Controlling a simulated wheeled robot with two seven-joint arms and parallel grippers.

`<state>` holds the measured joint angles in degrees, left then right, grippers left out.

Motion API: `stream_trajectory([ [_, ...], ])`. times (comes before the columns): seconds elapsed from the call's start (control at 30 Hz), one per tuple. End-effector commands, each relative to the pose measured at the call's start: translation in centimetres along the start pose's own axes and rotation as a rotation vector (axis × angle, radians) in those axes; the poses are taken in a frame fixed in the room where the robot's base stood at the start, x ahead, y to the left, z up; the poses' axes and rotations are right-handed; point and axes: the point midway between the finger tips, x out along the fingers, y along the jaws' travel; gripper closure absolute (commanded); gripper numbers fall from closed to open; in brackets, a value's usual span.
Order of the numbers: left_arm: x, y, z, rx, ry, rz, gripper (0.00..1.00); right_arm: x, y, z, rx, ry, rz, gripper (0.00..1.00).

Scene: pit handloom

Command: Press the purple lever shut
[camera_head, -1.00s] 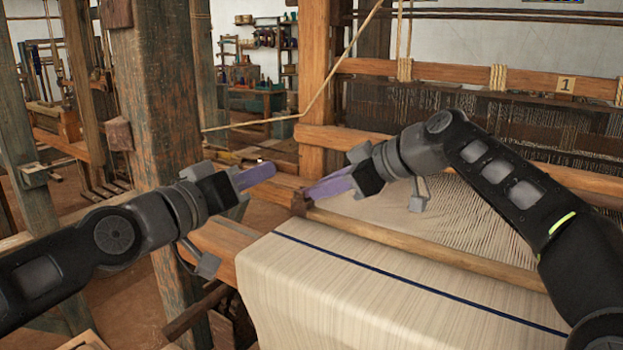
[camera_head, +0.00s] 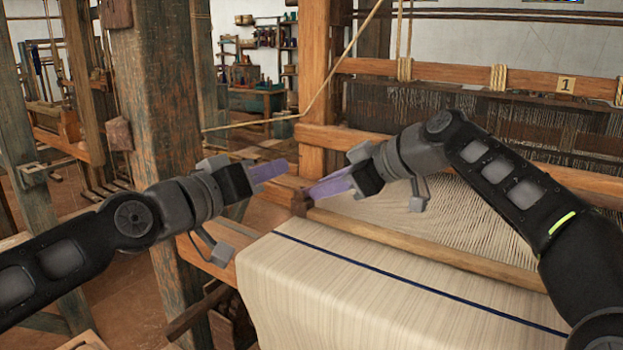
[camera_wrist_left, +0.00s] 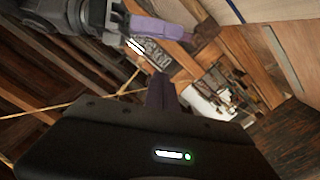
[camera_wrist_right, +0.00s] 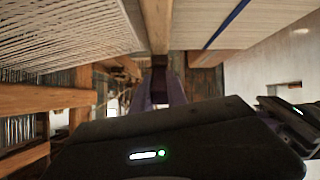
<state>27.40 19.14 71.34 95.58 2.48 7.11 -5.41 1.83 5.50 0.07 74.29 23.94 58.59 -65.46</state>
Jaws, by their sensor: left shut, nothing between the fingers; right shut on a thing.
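I cannot make out a purple lever apart from the purple fingers of my grippers. My left gripper (camera_head: 284,168) is shut and empty, in the air to the left of the right one. My right gripper (camera_head: 308,191) is shut at a dark block (camera_head: 298,203) at the left end of the wooden breast beam. In the right wrist view its fingers run up to that dark block (camera_wrist_right: 158,79); its fingertips hide part of it. In the left wrist view the right gripper's purple finger (camera_wrist_left: 160,29) also reaches the dark block.
Cream cloth with a blue stripe (camera_head: 400,280) covers the front of the loom. A thick wooden post (camera_head: 160,110) stands behind my left arm. A rope (camera_head: 335,80) slants down past the loom frame. The gap between my grippers is narrow.

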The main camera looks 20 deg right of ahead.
Motion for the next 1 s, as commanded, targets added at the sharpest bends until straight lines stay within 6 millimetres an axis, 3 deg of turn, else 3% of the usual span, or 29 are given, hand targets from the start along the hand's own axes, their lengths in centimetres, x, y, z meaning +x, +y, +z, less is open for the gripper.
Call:
stream_trajectory([
  [0.57, 7.8, 0.2, 0.2, 0.0, -0.002, 0.004, 1.0, 0.1, 0.0, 0.1, 0.001, -0.002, -0.001, 1.0],
  [0.77, 8.2, 0.0, 3.1, 0.001, -0.004, 0.0, 1.0, 0.1, 0.0, 0.1, 0.001, -0.003, -0.001, 1.0],
  [1.0, 8.4, 0.0, 4.0, 0.0, -0.001, 0.0, 1.0, 0.1, 0.0, 0.1, 0.001, -0.002, -0.001, 1.0],
])
